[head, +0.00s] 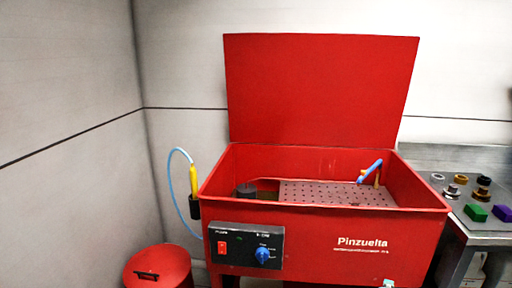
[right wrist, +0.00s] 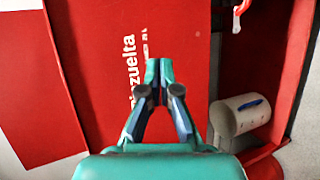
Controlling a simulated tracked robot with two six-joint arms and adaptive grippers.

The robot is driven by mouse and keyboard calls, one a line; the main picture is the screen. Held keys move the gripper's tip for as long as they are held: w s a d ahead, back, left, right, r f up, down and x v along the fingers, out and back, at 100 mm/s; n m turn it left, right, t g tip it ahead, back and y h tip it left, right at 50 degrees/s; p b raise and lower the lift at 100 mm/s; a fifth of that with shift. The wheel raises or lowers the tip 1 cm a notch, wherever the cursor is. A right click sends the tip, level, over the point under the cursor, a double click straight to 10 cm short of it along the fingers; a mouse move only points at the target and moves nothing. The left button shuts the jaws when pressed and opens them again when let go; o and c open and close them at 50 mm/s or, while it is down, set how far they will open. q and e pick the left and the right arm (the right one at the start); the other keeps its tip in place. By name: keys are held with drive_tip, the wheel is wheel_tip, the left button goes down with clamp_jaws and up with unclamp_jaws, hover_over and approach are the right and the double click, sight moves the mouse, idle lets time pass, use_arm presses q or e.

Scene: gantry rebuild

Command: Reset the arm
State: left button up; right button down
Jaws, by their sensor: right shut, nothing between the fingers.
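My right gripper (right wrist: 159,68) is teal with dark finger links. Its fingertips are together with nothing between them in the right wrist view. The front panel of the red parts washer (right wrist: 95,60) lies behind it, with white lettering seen sideways. In the head view only a small pale and teal bit of what looks like my right gripper (head: 388,284) shows at the bottom edge, in front of the washer. My left gripper is in neither view.
The red washer (head: 310,219) stands with its lid (head: 320,88) raised. A perforated tray (head: 325,193) and a blue nozzle (head: 370,171) are inside. A yellow-handled brush (head: 193,178) hangs at left. A red bin (head: 158,267) stands below. A metal bench (head: 440,160) with small parts is right.

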drive_tip(key=s+a+f+m+g+y, duration=0.1)
drive_tip(key=s+a+f+g+y, duration=0.15)
drive_tip(key=s+a+f, duration=0.4)
drive_tip(key=s+a+f+m+g+y, duration=0.1)
drive_tip(key=s+a+f+y, duration=0.15)
drive_tip(key=f, duration=0.65)
drive_tip(key=s+a+f+m+g+y, duration=0.1)
drive_tip(key=s+a+f+g+y, duration=0.15)
drive_tip(key=a+f, duration=0.4)
drive_tip(key=s+a+f+m+g+y, duration=0.25)
drive_tip(key=s+a+m, duration=0.2)
drive_tip(key=s, duration=0.35)
drive_tip(key=s+a+f+m+g+y, duration=0.25)
drive_tip(key=s+m, duration=0.35)
drive_tip(key=s, duration=0.3)
wheel_tip(320, 180, up, 12)
drive_tip(key=m+p, duration=0.1)
drive_tip(key=p, duration=1.1)
drive_tip(key=shift+w+a+h, duration=0.25)
drive_tip(key=shift+w+h, duration=0.05)
drive_tip(key=shift+h, duration=0.05)
